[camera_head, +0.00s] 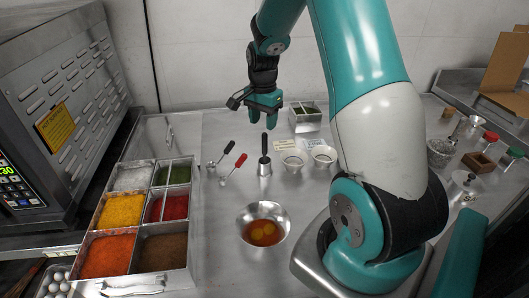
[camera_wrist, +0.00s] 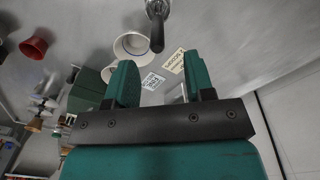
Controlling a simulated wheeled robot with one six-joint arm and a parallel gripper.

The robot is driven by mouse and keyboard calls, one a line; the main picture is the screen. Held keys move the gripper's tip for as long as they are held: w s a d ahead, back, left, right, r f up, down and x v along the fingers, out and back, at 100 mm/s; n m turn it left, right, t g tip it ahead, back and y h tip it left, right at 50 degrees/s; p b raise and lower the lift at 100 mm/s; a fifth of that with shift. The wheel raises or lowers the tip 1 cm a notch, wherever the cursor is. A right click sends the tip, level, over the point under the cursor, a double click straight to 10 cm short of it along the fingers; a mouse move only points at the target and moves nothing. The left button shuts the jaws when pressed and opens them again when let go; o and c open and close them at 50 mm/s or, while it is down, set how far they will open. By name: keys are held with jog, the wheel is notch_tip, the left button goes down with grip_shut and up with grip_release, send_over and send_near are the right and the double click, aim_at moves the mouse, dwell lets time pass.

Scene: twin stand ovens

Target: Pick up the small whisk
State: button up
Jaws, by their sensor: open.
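The small whisk (camera_head: 264,145) stands upright on the steel counter, its black handle up and a metal part at its foot. I cannot tell in the head view whether that metal part is its own head or a cup around it. In the wrist view the whisk (camera_wrist: 157,32) is at the top edge, its dark handle pointing down the picture and its metal end cut off. My gripper (camera_head: 263,108) is above and behind the whisk, apart from it. In the wrist view its teal fingers (camera_wrist: 161,80) are spread with nothing between them.
A black-handled tool (camera_head: 220,153) and a red-handled tool (camera_head: 234,169) lie left of the whisk. White cups (camera_head: 293,160) stand to its right, near a metal box (camera_head: 305,118). A bowl with eggs (camera_head: 263,213) is in front. A spice tray (camera_head: 100,225) fills the left.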

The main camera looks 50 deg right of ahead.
aim_at(265, 154)
notch_tip(265, 154, down, 3)
jog(key=shift+f, duration=0.1)
jog(key=shift+s+d+f+p, duration=0.15)
jog(key=shift+f+p, duration=1.05)
jog(key=shift+f, duration=1.5)
grip_shut()
